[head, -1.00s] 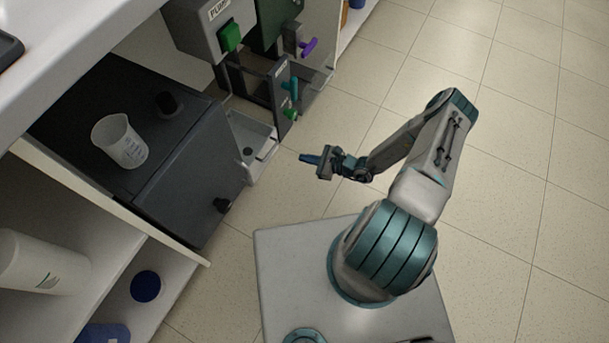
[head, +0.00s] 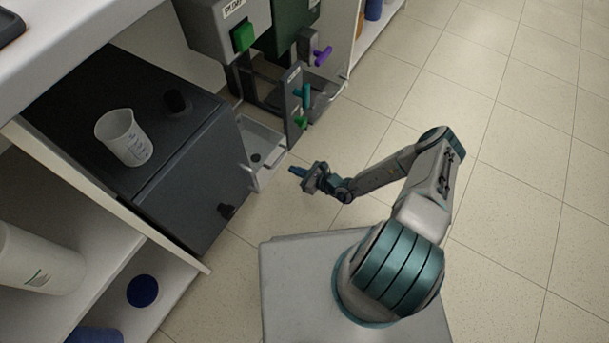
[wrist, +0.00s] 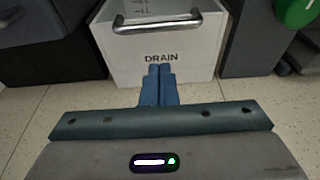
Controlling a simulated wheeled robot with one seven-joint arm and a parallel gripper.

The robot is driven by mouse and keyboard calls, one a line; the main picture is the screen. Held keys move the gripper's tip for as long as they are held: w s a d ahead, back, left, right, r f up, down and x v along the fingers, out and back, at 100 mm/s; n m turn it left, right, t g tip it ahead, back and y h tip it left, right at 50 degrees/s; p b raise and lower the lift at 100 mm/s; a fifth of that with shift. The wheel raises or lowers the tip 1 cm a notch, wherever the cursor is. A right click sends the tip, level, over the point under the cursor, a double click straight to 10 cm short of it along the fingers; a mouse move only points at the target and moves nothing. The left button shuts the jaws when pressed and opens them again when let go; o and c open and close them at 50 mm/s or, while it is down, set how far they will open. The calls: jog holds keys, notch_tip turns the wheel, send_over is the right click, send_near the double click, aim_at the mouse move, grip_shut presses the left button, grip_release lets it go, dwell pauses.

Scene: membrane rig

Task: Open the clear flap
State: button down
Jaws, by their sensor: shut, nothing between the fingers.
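My gripper (head: 292,171) is shut and empty, held out in front of the rig. In the wrist view its blue fingers (wrist: 158,84) lie together, in front of the white drawer front (wrist: 165,65) marked DRAIN; I cannot tell whether they touch it. That drawer has a grey metal bar handle (wrist: 157,22) above the label. In the head view the white drain drawer (head: 262,140) is to the left of the fingertips. A see-through panel (head: 329,86), perhaps the clear flap, is faint at the rig's far right. Its edges and hinge are unclear.
A grey pump box (head: 221,27) with a green button (head: 242,37), teal handle (head: 303,96) and purple handle (head: 322,53) stand beyond the drawer. The floor (head: 500,150) at right is clear.

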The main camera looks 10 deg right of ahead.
jog(key=shift+r+b+x, duration=0.2)
jog(key=shift+b+x, duration=0.05)
jog(key=shift+x, duration=0.65)
jog(key=shift+r+b+x, duration=0.25)
jog(key=shift+x, duration=0.65)
jog(key=shift+r+b+x, duration=0.2)
jog(key=shift+b+x, duration=0.05)
jog(key=shift+x, duration=0.65)
jog(key=shift+w+a+r, duration=0.1)
jog(key=shift+w+r, duration=0.05)
jog(key=shift+r, duration=0.05)
